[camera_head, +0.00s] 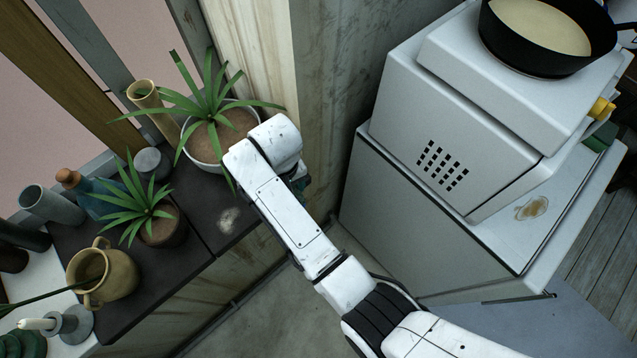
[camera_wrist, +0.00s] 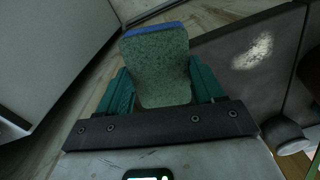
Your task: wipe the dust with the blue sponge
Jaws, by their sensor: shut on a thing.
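My gripper (camera_wrist: 162,90) is shut on the sponge (camera_wrist: 157,58), with a teal finger on each side. The sponge shows a speckled green face and a blue strip along its far edge. The dust is a pale, powdery patch (camera_head: 228,219) on the dark countertop, left of my arm. It also shows at the upper right of the wrist view (camera_wrist: 253,50), to the right of the sponge and apart from it. In the head view my arm hides the sponge and most of the gripper.
A white-potted plant (camera_head: 203,146) stands just behind the dust. A smaller plant (camera_head: 163,226), a yellow jug (camera_head: 103,276) and a blue bottle (camera_head: 97,199) stand to the left. A white cabinet (camera_head: 420,229), with a brownish stain (camera_head: 531,208) on top, is on the right.

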